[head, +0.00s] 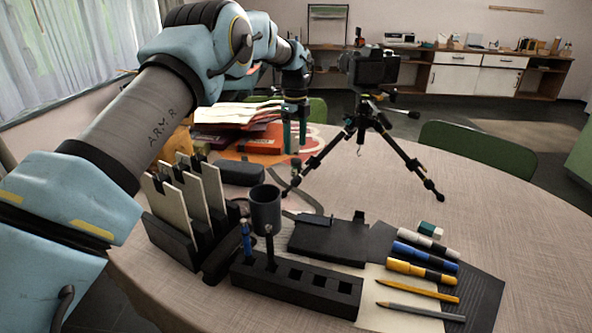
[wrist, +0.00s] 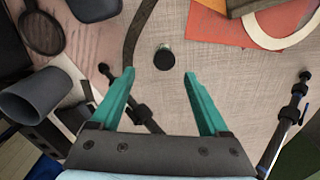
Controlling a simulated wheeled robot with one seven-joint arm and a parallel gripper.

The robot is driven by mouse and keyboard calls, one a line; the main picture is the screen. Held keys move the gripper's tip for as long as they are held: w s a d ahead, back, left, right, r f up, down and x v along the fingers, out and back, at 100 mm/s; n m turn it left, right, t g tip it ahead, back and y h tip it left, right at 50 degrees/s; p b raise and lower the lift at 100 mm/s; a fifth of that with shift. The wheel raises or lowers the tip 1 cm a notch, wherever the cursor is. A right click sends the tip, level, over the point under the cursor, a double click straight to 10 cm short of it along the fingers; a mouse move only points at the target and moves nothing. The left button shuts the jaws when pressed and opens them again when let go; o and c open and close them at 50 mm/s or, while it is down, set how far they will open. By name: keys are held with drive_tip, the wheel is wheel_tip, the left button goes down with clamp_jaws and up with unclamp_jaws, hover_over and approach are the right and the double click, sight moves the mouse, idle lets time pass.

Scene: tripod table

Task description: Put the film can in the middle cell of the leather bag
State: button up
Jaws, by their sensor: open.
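The film can (wrist: 164,59) shows in the wrist view as a small dark round thing with a pale green edge, standing on the cloth just beyond my fingertips. My gripper (wrist: 158,76) is open, its two teal fingers apart, with the can roughly between their lines and not touching them.
A tripod with a camera (head: 372,68) stands close to the right of my gripper, legs spread. A grey cup (head: 265,208), a black block with holes (head: 297,284) and upright pale panels (head: 190,208) stand nearer. Papers (head: 232,113) lie behind.

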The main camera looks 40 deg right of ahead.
sight(296, 160)
wheel_tip(296, 160, down, 4)
drive_tip(key=shift+r+p, duration=0.1)
drive_tip(key=shift+p, duration=0.2)
drive_tip(key=shift+w+d+f+p, duration=0.15)
drive_tip(key=shift+f+p, duration=0.25)
drive_tip(key=shift+f, duration=0.95)
drive_tip(key=shift+w+d+f+p, duration=0.15)
drive_tip(key=shift+f+p, duration=0.25)
drive_tip(key=shift+f, duration=0.9)
drive_tip(key=shift+s, duration=0.1)
clamp_jaws()
